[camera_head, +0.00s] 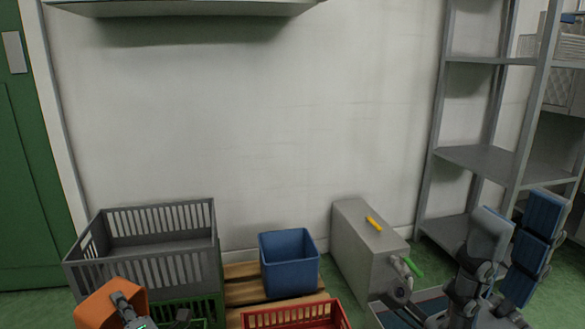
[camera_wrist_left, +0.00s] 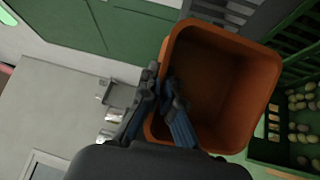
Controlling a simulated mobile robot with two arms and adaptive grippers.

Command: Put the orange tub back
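The orange tub (camera_head: 98,306) is at the lower left in the head view, in front of the grey crate. My left gripper (camera_head: 122,303) is at its rim. In the left wrist view the tub (camera_wrist_left: 250,95) is tilted with its mouth toward the camera, and its inside looks empty. The left gripper's fingers (camera_wrist_left: 162,98) are closed over the tub's wall, one outside and one inside. My right gripper (camera_head: 518,214) is at the lower right in the head view, fingers raised and apart, with nothing seen between them.
A grey slatted crate (camera_head: 150,268) stands above a green crate (camera_head: 207,308). A blue bin (camera_head: 289,277) stands on a wooden pallet (camera_head: 243,285), with a red crate (camera_head: 300,316) in front. A grey box-shaped machine (camera_head: 362,250) and metal shelves (camera_head: 480,160) stand right. Olives (camera_wrist_left: 305,130) show in the wrist view.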

